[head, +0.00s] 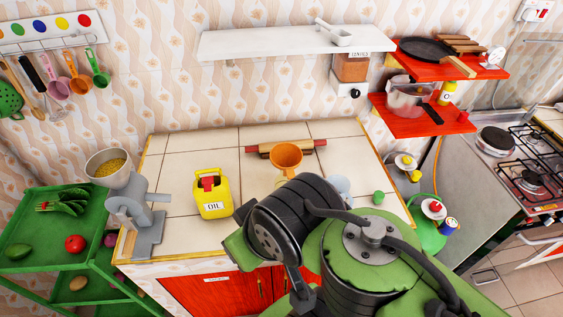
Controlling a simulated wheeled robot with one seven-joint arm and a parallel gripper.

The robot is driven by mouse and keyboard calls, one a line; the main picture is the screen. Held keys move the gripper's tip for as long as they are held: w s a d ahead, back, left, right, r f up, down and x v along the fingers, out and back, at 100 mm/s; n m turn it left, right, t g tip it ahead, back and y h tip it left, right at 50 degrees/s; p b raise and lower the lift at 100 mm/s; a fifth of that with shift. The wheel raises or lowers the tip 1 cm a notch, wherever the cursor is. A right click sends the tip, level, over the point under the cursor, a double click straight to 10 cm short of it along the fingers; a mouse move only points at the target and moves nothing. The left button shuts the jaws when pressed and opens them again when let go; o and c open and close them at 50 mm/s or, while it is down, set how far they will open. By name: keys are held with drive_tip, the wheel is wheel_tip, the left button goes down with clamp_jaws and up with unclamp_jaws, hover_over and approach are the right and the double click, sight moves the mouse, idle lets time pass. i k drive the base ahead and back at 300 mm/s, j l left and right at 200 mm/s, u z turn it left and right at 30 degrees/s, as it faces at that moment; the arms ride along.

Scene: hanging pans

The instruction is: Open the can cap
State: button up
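A yellow can (213,196) labelled OIL stands upright on the white tiled counter, left of the middle of the head view. Its red cap (208,183) sits on top, by the handle, and looks to be in place. My green and black arm fills the lower middle and right of the view, to the right of the can and apart from it in the picture. My gripper's fingers do not show. The arm hides part of the counter's front and right side.
A grey grinder (149,225) with a bowl (108,171) stands left. A white shelf (270,44) and red shelves (432,124) hang above. Bare tiles lie behind the can.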

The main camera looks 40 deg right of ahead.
sight(206, 182)
drive_tip(key=j, duration=0.75)
drive_tip(key=k+j, duration=0.1)
drive_tip(key=j, duration=0.65)
